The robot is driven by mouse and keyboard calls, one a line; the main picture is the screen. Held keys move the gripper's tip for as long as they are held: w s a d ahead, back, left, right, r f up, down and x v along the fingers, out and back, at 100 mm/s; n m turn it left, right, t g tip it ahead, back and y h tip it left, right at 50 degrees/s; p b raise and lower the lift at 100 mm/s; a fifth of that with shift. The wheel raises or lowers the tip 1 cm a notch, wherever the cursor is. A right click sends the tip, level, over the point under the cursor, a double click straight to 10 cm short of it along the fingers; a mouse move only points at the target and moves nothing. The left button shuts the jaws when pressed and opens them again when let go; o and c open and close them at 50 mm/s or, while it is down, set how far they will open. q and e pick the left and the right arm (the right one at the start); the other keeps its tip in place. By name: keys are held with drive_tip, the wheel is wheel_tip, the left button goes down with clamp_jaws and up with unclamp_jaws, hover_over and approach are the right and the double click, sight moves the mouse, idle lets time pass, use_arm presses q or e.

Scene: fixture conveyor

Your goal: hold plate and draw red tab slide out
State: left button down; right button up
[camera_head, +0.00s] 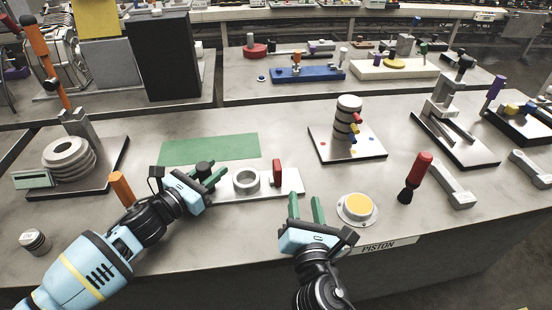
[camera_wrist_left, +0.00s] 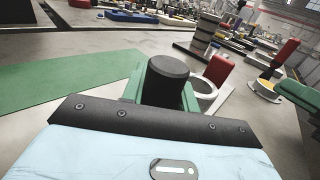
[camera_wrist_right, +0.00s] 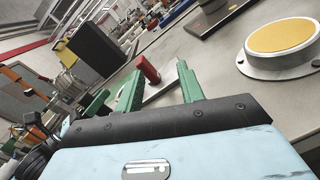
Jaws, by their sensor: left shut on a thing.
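A pale grey plate (camera_head: 289,186) lies on the table with a grey ring (camera_head: 246,182) in its middle and an upright red tab (camera_head: 277,172) near its right end. A black knob (camera_head: 203,168) stands at its left end. My left gripper (camera_head: 212,177) is shut on this black knob, which also shows between the green fingers in the left wrist view (camera_wrist_left: 167,70). The red tab (camera_wrist_left: 219,68) is beyond it there. My right gripper (camera_head: 306,208) is open and empty, in front and right of the red tab. The tab also shows in the right wrist view (camera_wrist_right: 147,68).
A yellow-topped round piston (camera_head: 357,208) sits right of my right gripper. A red-handled tool (camera_head: 416,177) stands farther right. A green mat (camera_head: 210,149) lies behind the plate. A striped post on a base (camera_head: 348,130) stands behind right.

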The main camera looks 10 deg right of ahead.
sight(276, 159)
drive_tip(key=w+a+n, duration=0.1)
drive_tip(key=n, duration=0.1)
drive_tip(key=a+n+y, duration=0.1)
drive_tip(key=n, duration=0.1)
drive_tip(key=w+a+n, duration=0.1)
drive_tip(key=n, duration=0.1)
drive_tip(key=shift+w+a+r+y, duration=0.15)
drive_tip(key=shift+w+a+y, duration=0.15)
drive_tip(key=shift+a+y, duration=0.1)
drive_tip(key=w, duration=1.2)
clamp_jaws()
